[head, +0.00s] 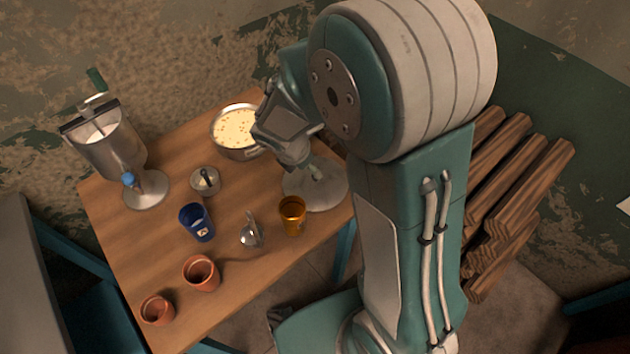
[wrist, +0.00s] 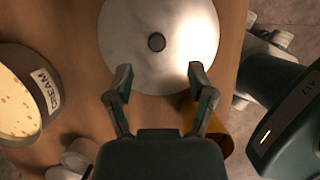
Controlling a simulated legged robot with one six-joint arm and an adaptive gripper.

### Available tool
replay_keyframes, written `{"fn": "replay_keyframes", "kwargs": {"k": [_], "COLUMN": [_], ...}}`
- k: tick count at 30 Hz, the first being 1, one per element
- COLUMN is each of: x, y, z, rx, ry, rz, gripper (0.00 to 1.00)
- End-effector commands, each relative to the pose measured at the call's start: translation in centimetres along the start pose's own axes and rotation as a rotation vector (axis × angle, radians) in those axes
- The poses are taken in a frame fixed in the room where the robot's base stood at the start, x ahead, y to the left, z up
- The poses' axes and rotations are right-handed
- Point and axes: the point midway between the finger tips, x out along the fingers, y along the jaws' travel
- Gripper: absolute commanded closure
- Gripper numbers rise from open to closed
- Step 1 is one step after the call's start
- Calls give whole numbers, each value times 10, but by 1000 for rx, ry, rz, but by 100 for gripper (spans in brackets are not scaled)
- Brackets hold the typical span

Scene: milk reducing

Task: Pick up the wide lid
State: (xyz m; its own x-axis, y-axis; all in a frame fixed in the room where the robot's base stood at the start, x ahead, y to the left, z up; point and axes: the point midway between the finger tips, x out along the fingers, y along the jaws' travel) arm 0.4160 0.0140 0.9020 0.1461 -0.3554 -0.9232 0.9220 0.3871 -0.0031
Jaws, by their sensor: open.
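The wide lid, a pale round disc with a dark central knob, lies flat on the wooden table in the wrist view (wrist: 150,68). In the head view the wide lid (head: 325,193) shows at the table's right side, partly covered by my arm. My gripper (wrist: 161,80) is open and empty, its two fingers spread apart over the near part of the lid. The knob is ahead of the fingertips and not between them. In the head view my gripper (head: 300,163) is above the lid; its fingertips are hard to make out there.
A cream pot (head: 239,128) stands left of the wide lid, and an orange cup (head: 292,215) stands close in front. A small lid (head: 205,180), blue cup (head: 197,222), glass item (head: 251,231), clay pots (head: 201,273) and metal separator (head: 118,150) occupy the left.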

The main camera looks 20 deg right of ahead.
Motion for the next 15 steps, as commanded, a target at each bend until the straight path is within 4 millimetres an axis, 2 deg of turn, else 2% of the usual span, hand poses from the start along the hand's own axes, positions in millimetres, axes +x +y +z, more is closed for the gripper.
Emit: {"fn": "replay_keyframes", "kwargs": {"k": [1, 8, 15], "x": [8, 26, 60], "y": [0, 1, 4], "z": [0, -2, -4], "rx": [0, 0, 2], "ry": [1, 1, 1], "rz": [-3, -2, -3], "gripper": [30, 30, 30]}}
